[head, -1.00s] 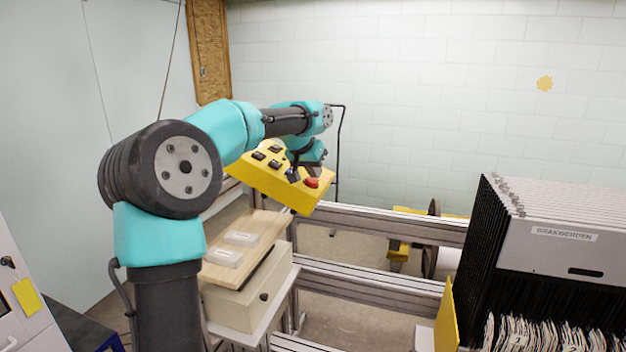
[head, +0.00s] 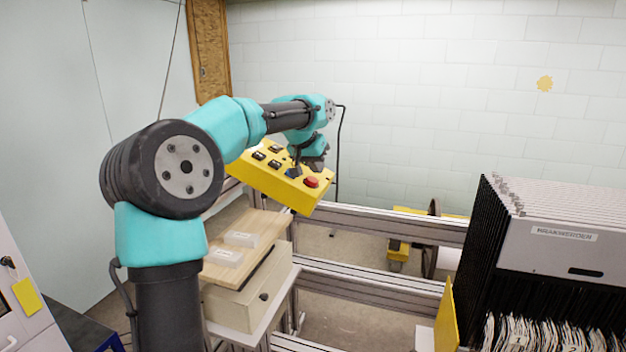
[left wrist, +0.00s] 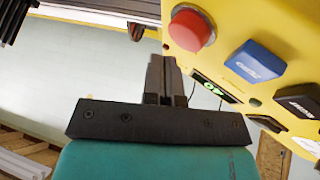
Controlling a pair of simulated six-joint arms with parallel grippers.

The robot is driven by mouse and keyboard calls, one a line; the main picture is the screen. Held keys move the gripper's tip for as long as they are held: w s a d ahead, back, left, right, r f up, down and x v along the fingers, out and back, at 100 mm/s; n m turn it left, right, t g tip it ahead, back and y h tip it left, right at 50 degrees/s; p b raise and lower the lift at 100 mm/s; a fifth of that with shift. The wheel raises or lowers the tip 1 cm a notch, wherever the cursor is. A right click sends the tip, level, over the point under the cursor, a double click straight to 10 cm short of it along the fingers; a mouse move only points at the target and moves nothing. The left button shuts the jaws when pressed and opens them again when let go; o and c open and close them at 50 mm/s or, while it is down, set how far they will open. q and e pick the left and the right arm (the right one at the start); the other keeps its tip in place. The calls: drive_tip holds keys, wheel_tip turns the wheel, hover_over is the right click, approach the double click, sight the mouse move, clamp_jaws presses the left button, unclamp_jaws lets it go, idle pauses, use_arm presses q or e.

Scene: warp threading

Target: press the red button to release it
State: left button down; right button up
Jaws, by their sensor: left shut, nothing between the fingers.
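The red button (head: 311,182) is a round mushroom button at the right end of the sloping yellow control panel (head: 262,186). It also shows in the left wrist view (left wrist: 192,28), standing out from the panel face. My left gripper (head: 318,166) is just above and behind the button in the head view. In the left wrist view its fingers (left wrist: 164,62) are together and empty, to the left of and apart from the red button. A blue button (left wrist: 256,62) sits beside the red one. My right gripper is not in view.
Black switches (head: 267,158) sit on the panel's left part. A wooden board with pale blocks (head: 238,239) lies on a box below it. Metal rails (head: 390,229) run to the right. A dark rack (head: 560,245) stands at the far right.

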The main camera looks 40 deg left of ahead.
use_arm(q)
wheel_tip(320, 180, up, 6)
drive_tip(key=d, duration=0.2)
drive_tip(key=shift+w+f, duration=0.2)
drive_tip(key=shift+w, duration=0.25)
